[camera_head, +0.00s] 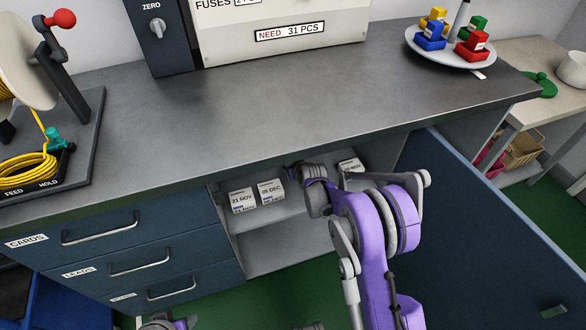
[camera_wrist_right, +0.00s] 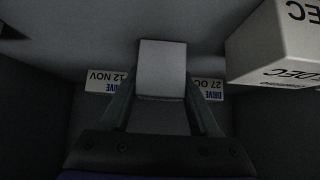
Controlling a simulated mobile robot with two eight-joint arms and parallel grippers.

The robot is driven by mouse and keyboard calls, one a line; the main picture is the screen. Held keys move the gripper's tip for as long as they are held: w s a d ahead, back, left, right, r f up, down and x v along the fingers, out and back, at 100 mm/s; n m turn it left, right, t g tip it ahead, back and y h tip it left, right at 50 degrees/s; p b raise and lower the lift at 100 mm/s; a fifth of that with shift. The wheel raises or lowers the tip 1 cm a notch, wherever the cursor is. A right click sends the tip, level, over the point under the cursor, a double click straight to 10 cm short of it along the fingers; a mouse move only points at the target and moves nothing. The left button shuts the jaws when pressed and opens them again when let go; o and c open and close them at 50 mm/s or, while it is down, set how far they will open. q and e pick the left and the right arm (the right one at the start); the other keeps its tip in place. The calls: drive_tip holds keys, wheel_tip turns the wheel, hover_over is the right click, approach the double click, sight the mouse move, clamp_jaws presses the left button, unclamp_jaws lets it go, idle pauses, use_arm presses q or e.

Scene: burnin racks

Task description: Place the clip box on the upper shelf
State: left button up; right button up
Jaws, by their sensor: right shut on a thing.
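My right arm reaches into the open cabinet under the counter. In the right wrist view my right gripper (camera_wrist_right: 161,100) is shut on a plain pale box, seemingly the clip box (camera_wrist_right: 162,60); no lettering shows on its visible face. In the head view the gripper and held box are hidden behind my purple arm and the counter edge. The upper shelf (camera_head: 277,216) carries white boxes marked 21 NOV (camera_head: 242,200) and 05 DEC (camera_head: 270,192) left of my arm. I cannot tell whether the held box touches the shelf.
In the wrist view a DEC box (camera_wrist_right: 275,50) stands close at right, and labels 12 NOV (camera_wrist_right: 106,82) and 27 OC (camera_wrist_right: 208,88) lie beyond the fingers. A blue cabinet door (camera_head: 490,240) stands open at right. The counter (camera_head: 250,110) overhangs the shelves.

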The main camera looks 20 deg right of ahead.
drive_tip(key=shift+r, duration=0.1)
drive_tip(key=o, duration=1.4)
drive_tip(key=shift+f, duration=0.2)
drive_tip(key=shift+s+r, duration=0.25)
drive_tip(key=shift+r, duration=0.2)
drive_tip(key=s+a+r+g+p, duration=0.1)
drive_tip(key=s+r, duration=0.7)
drive_tip(key=s, duration=0.4)
drive_tip(key=s+a+r+g+p, duration=0.1)
drive_tip(key=s+a+r, duration=0.1)
drive_tip(key=s+r, duration=0.8)
drive_tip(key=s+g, duration=0.1)
drive_tip(key=s, duration=0.6)
drive_tip(key=s+f+g, duration=0.1)
drive_tip(key=s, duration=0.6)
drive_tip(key=s+f+g, duration=0.1)
drive_tip(key=s, duration=0.6)
drive_tip(key=shift+s, duration=0.4)
